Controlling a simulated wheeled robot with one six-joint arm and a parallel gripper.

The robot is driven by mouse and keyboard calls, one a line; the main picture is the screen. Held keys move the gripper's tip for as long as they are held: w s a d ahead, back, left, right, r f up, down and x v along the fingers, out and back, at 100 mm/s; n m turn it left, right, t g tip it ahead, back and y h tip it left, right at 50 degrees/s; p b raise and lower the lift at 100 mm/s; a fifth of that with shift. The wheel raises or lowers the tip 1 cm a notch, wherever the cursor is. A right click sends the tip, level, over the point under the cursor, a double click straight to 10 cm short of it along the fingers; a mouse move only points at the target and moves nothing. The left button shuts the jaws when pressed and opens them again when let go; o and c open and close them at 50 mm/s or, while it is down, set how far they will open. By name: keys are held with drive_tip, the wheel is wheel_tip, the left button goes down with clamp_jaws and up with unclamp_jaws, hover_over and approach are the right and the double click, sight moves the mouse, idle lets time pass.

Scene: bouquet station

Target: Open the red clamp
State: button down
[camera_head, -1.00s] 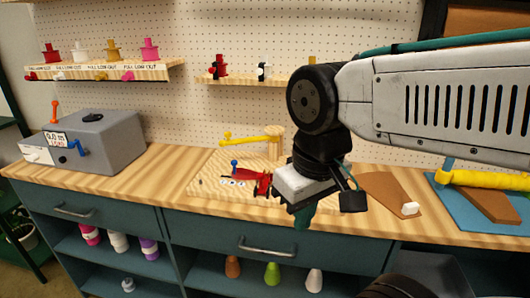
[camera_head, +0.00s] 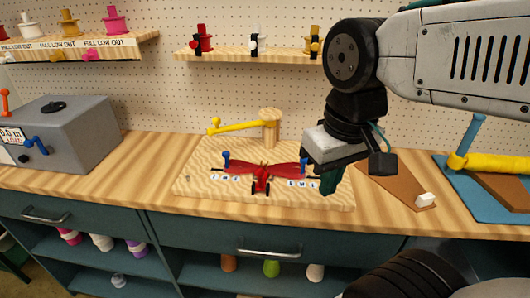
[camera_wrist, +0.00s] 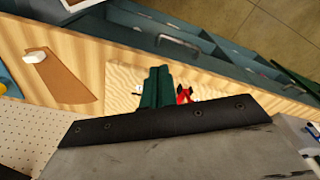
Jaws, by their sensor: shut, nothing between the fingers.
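The red clamp (camera_head: 262,173) lies on a pale wooden board (camera_head: 205,188) on the bench, in the middle of the head view. Red parts spread left and right from its centre, and dark round ends show at its front. A blue-topped peg (camera_head: 226,158) stands at its left and another (camera_head: 304,166) at its right. I cannot tell whether the clamp is open or shut. My gripper (camera_head: 328,186) is just right of the clamp, pointing down, shut and empty. In the wrist view, its green fingers (camera_wrist: 155,88) are together, beside part of the red clamp (camera_wrist: 183,94).
A yellow arm on a wooden post (camera_head: 270,128) stands behind the clamp. A grey box (camera_head: 70,130) with levers stands at the left. A brown panel with a white block (camera_head: 425,199) and a blue mat (camera_head: 455,190) lie at the right. The front bench strip is clear.

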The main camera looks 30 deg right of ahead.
drive_tip(key=w+d+r+m+g+y, duration=0.2)
drive_tip(key=w+m, duration=0.2)
drive_tip(key=w, duration=0.8)
drive_tip(key=w+d+r+m+g+y, duration=0.1)
drive_tip(key=w+m, duration=0.3)
drive_tip(key=w, duration=0.8)
drive_tip(key=shift+w+d+r+g+y, duration=0.35)
drive_tip(key=shift+r+g+y, duration=0.05)
drive_tip(key=shift+r+g, duration=0.15)
approach(261, 172)
wheel_tip(261, 172, down, 5)
drive_tip(key=w+d, duration=0.2)
drive_tip(key=w, duration=0.1)
drive_tip(key=shift+s+a+f, duration=0.25)
drive_tip(key=shift+s+a, duration=0.2)
drive_tip(key=shift+a, duration=0.1)
drive_tip(key=shift+s+a+f, duration=0.25)
drive_tip(key=shift+s+a, duration=0.2)
drive_tip(key=shift+a, duration=0.05)
drive_tip(key=shift+s+a+f, duration=0.3)
drive_tip(key=shift+s+a, duration=0.05)
drive_tip(key=shift+a, duration=0.05)
